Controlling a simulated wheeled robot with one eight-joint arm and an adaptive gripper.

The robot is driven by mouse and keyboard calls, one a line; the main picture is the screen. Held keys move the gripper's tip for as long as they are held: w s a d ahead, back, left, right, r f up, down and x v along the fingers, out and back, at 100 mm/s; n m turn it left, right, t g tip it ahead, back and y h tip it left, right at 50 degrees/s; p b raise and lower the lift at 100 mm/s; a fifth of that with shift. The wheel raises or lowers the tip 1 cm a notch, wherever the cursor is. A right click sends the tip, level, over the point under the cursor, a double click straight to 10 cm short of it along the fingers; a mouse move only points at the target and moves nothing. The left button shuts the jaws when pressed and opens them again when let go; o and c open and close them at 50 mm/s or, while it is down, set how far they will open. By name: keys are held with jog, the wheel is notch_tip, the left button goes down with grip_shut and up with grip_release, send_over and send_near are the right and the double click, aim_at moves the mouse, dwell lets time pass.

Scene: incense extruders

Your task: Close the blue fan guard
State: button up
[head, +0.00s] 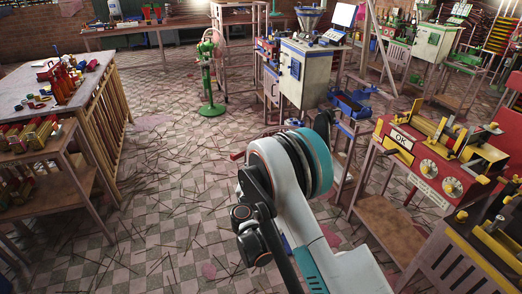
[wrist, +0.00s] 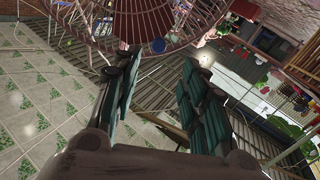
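In the wrist view, a fan guard of thin reddish wires (wrist: 185,36) fills the top, just beyond my fingertips. A small blue disc (wrist: 158,46) shows among its wires. More curved wires (wrist: 82,22) spread at the upper left; I cannot tell whether they are a second half of the guard or how far it stands open. My gripper (wrist: 162,60) has its two dark green fingers spread apart with nothing between them. In the head view my arm hides the gripper, and no blue fan guard can be clearly made out there.
A green standing fan (head: 210,75) is at the back. A white and blue machine (head: 302,75) stands beyond my arm, a red machine (head: 432,165) at the right. Tables with tools (head: 95,90) stand left. The littered checkered floor (head: 160,200) is open between.

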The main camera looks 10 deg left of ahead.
jog(key=w+b, duration=0.1)
jog(key=w, duration=0.3)
jog(key=w+b, duration=0.1)
jog(key=w, duration=0.4)
jog(key=w+d+b, duration=0.1)
jog(key=w, duration=0.3)
jog(key=shift+w+b, duration=0.2)
jog(key=shift+b, duration=0.15)
grip_shut()
